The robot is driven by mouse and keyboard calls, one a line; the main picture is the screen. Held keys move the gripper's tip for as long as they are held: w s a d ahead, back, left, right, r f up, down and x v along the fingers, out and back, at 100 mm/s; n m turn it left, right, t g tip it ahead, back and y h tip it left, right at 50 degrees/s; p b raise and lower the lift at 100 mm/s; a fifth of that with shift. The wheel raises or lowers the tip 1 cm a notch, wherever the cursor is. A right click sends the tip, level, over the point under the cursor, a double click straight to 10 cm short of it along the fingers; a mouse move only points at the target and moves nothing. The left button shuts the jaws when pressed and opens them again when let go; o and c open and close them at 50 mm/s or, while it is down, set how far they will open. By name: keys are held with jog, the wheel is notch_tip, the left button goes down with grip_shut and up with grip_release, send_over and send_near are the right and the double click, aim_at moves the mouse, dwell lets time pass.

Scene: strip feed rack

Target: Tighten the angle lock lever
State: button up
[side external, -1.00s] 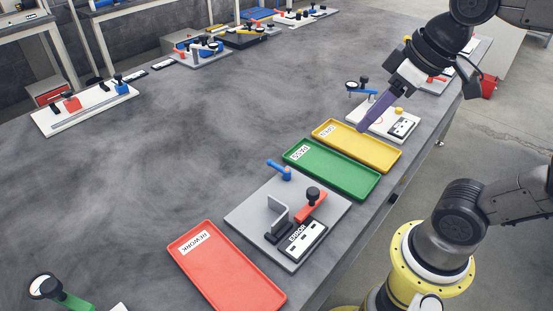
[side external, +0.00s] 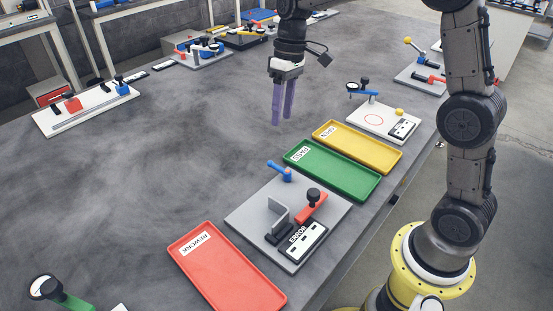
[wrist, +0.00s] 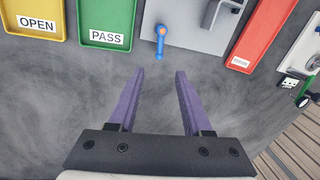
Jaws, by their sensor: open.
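A grey fixture plate (side external: 243,217) lies on the bench with an upright angle bracket (side external: 279,214). A small blue lever (side external: 280,171) sits at its far corner and also shows in the wrist view (wrist: 161,40). A red lever with a black knob (side external: 312,206) sits near its right side, beside a panel reading ERROR (side external: 302,242). No label shows which is the angle lock lever. My gripper (side external: 283,120) hangs above the bench, beyond the fixture and apart from it. In the wrist view its purple fingers (wrist: 159,72) are open and empty, with the blue lever ahead between them.
A green PASS tray (side external: 345,178) and yellow OPEN tray (side external: 378,154) lie beyond the fixture; a red REWORK tray (side external: 240,283) lies in front. A white fixture (side external: 359,127) stands past the yellow tray.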

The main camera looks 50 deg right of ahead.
aim_at(279, 170)
jog(key=a+f, duration=0.1)
jog(key=f, duration=0.7)
jog(key=a+f, duration=0.1)
jog(key=f, duration=0.4)
jog(key=shift+s+a+f, duration=0.1)
jog(key=shift+s+a, duration=0.1)
jog(key=shift+a, duration=0.1)
grip_shut()
